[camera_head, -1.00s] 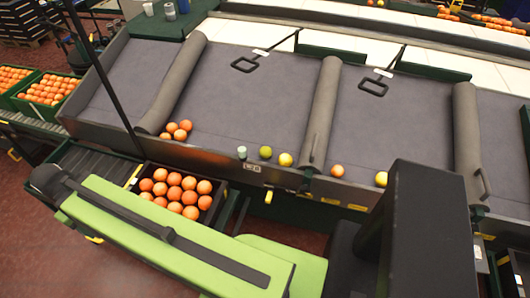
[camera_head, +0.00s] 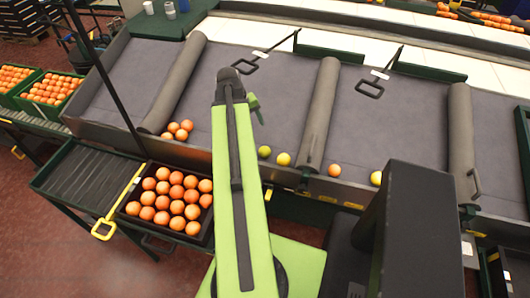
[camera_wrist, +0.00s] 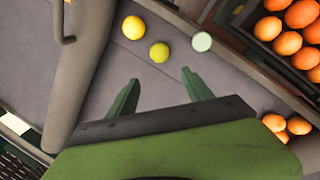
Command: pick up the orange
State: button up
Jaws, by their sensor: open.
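Several oranges (camera_head: 180,130) lie loose at the left front corner of the middle grey bay. They also show at the lower right of the wrist view (camera_wrist: 298,125). A single orange (camera_head: 334,170) lies at the front of the bay to the right. My gripper (camera_wrist: 160,78) is open and empty above the middle bay, its green fingers spread apart. The loose oranges are right of the fingers in the wrist view. In the head view my arm hides most of the gripper; one green finger (camera_head: 254,103) shows.
A black crate (camera_head: 126,207) of oranges stands in front of the bay. Grey rounded dividers (camera_head: 322,110) separate the bays.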

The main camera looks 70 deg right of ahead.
aim_at(263, 149)
jog(key=b+x, duration=1.1)
jog(key=x, duration=0.1)
jog(key=shift+a, duration=0.1)
jog(key=shift+f, duration=0.1)
jog(key=b+x, duration=0.5)
jog(key=shift+s+a+f, duration=0.1)
jog(key=shift+s, duration=0.3)
jog(key=c, duration=1.2)
